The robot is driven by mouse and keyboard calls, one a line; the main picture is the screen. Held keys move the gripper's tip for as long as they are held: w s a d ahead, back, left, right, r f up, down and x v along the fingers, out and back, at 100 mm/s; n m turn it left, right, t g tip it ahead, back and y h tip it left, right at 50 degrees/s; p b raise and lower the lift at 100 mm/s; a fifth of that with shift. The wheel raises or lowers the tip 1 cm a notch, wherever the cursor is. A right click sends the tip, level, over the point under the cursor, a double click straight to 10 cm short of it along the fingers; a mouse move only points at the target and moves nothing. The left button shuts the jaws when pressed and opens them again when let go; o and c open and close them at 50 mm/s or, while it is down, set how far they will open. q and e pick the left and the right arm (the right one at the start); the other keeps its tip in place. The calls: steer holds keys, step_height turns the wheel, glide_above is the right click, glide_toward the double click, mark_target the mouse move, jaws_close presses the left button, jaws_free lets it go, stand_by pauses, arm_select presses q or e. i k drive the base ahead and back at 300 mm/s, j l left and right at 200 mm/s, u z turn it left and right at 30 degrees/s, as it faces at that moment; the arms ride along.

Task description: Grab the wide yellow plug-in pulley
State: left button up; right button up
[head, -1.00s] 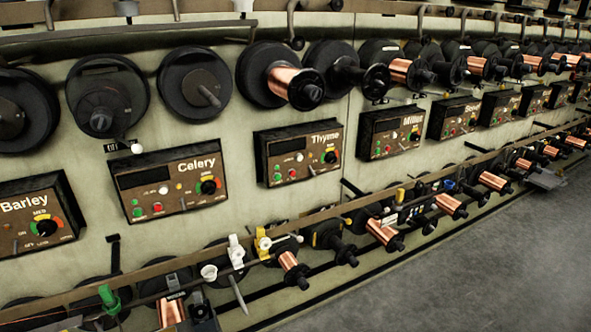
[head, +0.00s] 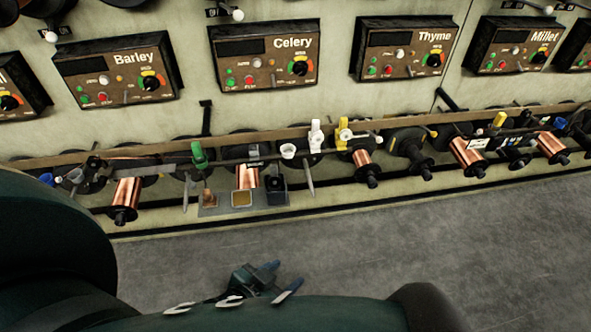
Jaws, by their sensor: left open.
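A yellow pulley piece (head: 343,132) stands upright on the lower rail, below and between the Celery and Thyme panels. A pale wheel or rod sticks out on its right side. A smaller yellow piece (head: 499,119) sits further right on the same rail. I cannot tell for certain which one is the wide pulley. My left gripper (head: 280,279) is at the bottom middle, low over the floor, well in front of the rail. Its blue-tipped fingers are apart and empty. My right gripper does not show.
A white piece (head: 316,136) stands just left of the yellow pulley piece, with a white cup (head: 288,151) beside it. A green piece (head: 198,154) is further left. Copper spools (head: 363,165) jut out below the rail. A grey tray (head: 218,208) sticks out. The floor (head: 430,245) is clear.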

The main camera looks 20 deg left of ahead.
mark_target(342, 134)
steer(key=i+l, duration=0.15)
steer(key=i, duration=0.4)
steer(key=i+l, duration=0.15)
steer(key=i, duration=0.35)
steer(key=i+l, duration=0.15)
steer(key=i, duration=0.4)
